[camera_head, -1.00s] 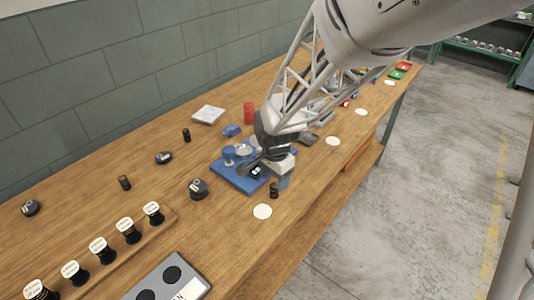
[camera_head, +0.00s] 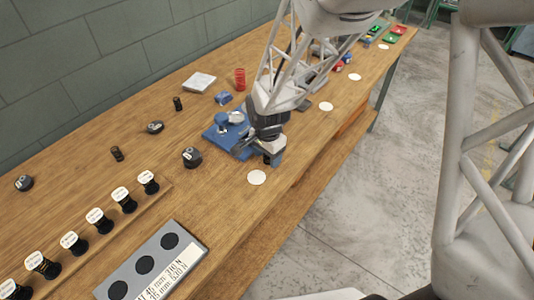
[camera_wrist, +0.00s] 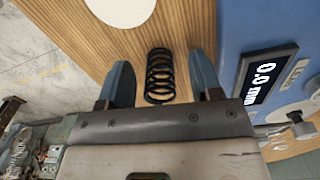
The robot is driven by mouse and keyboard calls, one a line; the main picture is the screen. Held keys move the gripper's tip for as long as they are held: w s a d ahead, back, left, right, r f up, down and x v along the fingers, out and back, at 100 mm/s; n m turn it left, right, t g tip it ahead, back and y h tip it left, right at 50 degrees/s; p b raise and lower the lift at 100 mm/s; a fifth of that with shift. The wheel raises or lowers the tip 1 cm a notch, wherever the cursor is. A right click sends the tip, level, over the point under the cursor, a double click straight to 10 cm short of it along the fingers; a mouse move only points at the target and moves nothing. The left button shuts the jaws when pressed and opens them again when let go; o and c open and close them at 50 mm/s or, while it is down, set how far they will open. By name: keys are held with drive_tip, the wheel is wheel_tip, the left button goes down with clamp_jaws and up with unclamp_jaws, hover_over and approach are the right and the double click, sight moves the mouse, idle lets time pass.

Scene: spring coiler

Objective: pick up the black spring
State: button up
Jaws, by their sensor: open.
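The black spring (camera_wrist: 160,76) shows in the wrist view as an open coil between the two blue-grey fingers of my gripper (camera_wrist: 160,68). A gap shows on each side of it, so the fingers are open and not clamped on it. In the head view my gripper (camera_head: 273,156) points down beside the blue device, and the black spring (camera_head: 267,160) is mostly hidden behind it. I cannot tell the exact height of the fingertips above the table.
The blue device (camera_head: 212,138) with a display (camera_wrist: 266,77) is close beside my gripper. A white disc (camera_head: 257,177) lies just in front. Other dark coils (camera_head: 117,154) stand further left. A grey panel (camera_head: 195,255) lies near the table's front edge.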

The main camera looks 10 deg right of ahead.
idle(0.3)
drive_tip(key=c, duration=1)
drive_tip(key=shift+r, duration=0.2)
drive_tip(key=shift+r, duration=0.9)
drive_tip(key=shift+s+r, duration=0.3)
drive_tip(key=shift+r, duration=0.45)
drive_tip(key=s+d, duration=0.1)
drive_tip(key=s, duration=0.4)
drive_tip(key=s+d+r, duration=0.1)
drive_tip(key=s, duration=0.4)
drive_tip(key=s+d, duration=0.1)
drive_tip(key=s, duration=0.4)
drive_tip(key=shift+r, duration=0.15)
